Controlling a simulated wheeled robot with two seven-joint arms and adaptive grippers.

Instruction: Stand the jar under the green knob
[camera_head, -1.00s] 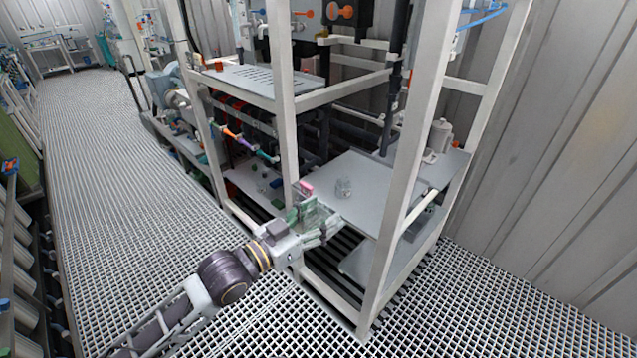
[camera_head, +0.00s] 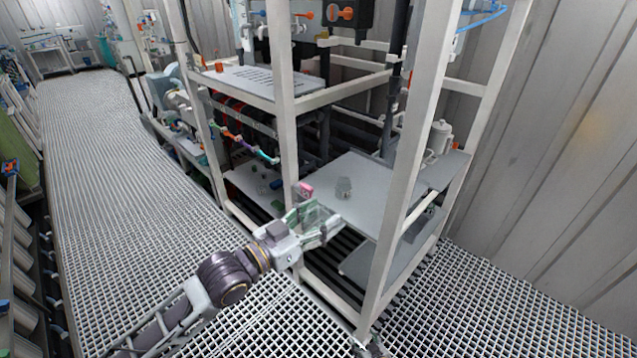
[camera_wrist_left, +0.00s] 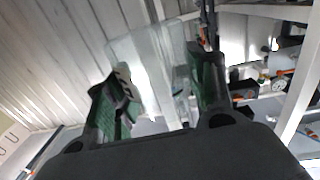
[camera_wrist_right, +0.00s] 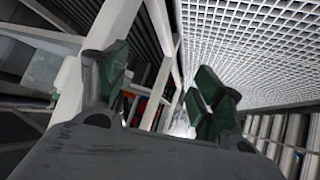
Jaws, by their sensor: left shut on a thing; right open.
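My left gripper (camera_head: 318,228) is shut on a clear glass jar (camera_head: 309,212), held at the near edge of the rack's lower shelf. In the left wrist view the see-through jar (camera_wrist_left: 150,75) stands tilted in the picture between the green-padded fingers (camera_wrist_left: 165,95). A row of small coloured knobs runs along a pipe in the rack, left of the front post; one at its right end looks teal-green (camera_head: 266,157), but it is too small to be sure. My right gripper (camera_wrist_right: 160,95) is open, with nothing between its fingers; only a dark bit shows at the head view's bottom edge.
A pink block (camera_head: 305,191) lies near the front post (camera_head: 288,120). A white jug (camera_head: 440,137) stands at the back right. White rack posts flank the shelf opening. The grating floor on the left is clear.

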